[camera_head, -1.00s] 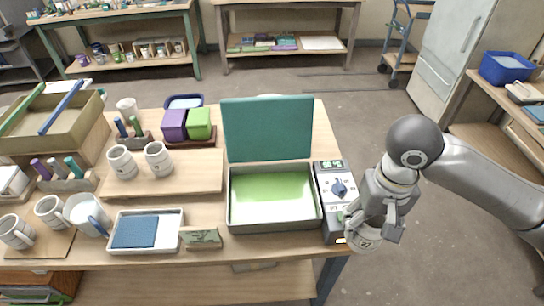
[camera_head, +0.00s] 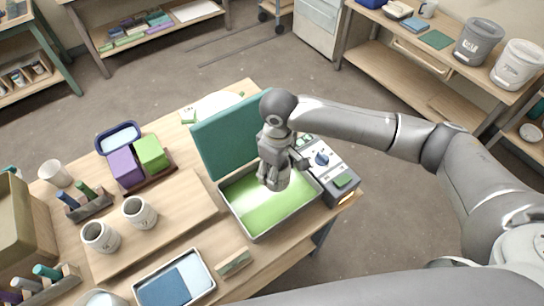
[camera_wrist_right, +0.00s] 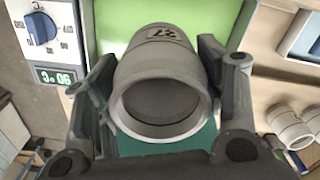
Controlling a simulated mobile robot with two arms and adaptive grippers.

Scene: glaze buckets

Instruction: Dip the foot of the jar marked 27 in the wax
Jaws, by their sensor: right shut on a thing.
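The grey jar marked 27 (camera_wrist_right: 160,72) is held in my right gripper, its open mouth facing the wrist camera and its label upside down there. My right gripper (camera_head: 274,170) is shut on the jar, with a finger on each side of it in the right wrist view (camera_wrist_right: 160,90). The jar's lower part (camera_head: 273,183) shows below the gripper in the head view, over the pan of green wax (camera_head: 262,222). The foot points away from the wrist camera; I cannot tell whether it touches the wax. My left gripper is not in view.
The teal lid (camera_head: 225,138) stands open behind the pan. A heater box with a blue dial (camera_head: 322,159) adjoins the pan's right side. A tray with a blue pad (camera_head: 180,286) lies in front.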

